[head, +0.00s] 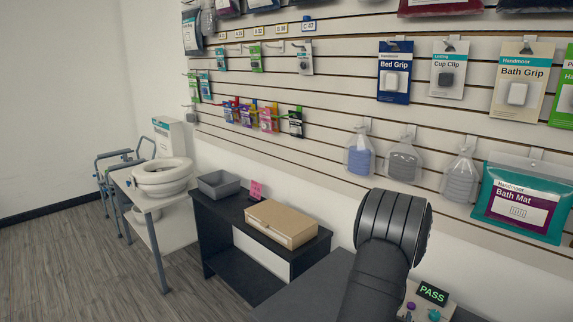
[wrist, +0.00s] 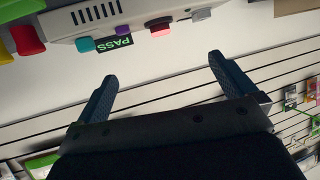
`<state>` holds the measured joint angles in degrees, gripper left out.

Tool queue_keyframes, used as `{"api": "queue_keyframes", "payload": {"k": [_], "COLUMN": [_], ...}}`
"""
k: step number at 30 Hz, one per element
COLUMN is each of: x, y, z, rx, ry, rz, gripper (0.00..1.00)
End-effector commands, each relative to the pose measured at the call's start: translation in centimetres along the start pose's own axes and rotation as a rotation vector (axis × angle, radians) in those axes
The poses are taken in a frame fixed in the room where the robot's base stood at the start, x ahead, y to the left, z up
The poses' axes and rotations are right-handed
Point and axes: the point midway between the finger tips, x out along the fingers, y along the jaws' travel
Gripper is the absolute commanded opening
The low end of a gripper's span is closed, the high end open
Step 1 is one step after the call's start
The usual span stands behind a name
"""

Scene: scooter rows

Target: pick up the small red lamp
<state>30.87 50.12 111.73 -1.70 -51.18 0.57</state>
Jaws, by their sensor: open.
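In the wrist view, a pale box (wrist: 135,15) with a slotted vent and a green PASS display (wrist: 115,44) is at the top, upside down. A small red, lit-looking lamp (wrist: 160,31) with a dark collar is on its edge, between a purple knob (wrist: 123,31) and a grey knob (wrist: 201,14). My gripper (wrist: 162,68) is open and empty, its two dark fingers apart on either side of the lamp in the picture, with a visible gap to it. In the head view, the PASS display (head: 433,293) shows beside my arm; I cannot see the lamp or my fingers there.
A teal knob (wrist: 87,44) is on the same box, and larger red (wrist: 28,40) and green (wrist: 17,10) pieces are at the left. In the head view, a slatted wall with hanging packs stands behind; a cardboard box (head: 283,223) and grey bin (head: 219,184) are on a dark table.

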Motion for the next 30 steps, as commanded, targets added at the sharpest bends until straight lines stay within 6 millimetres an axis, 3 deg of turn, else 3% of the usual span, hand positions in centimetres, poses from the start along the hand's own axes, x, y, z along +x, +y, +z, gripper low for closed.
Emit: {"api": "queue_keyframes", "payload": {"k": [8, 13, 14, 23, 30], "x": [0.0, 0.0, 0.0, 0.2, 3.8], "y": [0.0, 0.0, 0.0, 0.0, 0.1], "z": [0.0, 0.0, 0.0, -0.1, -1.4], "rx": [0.000, 0.000, 0.000, 0.000, -0.002], "ry": [0.000, 0.000, 0.000, -0.005, -0.129], "rz": [0.000, 0.000, 0.000, 0.000, 0.005], "gripper": [1.00, 0.67, 0.65, 0.65, 0.65]}}
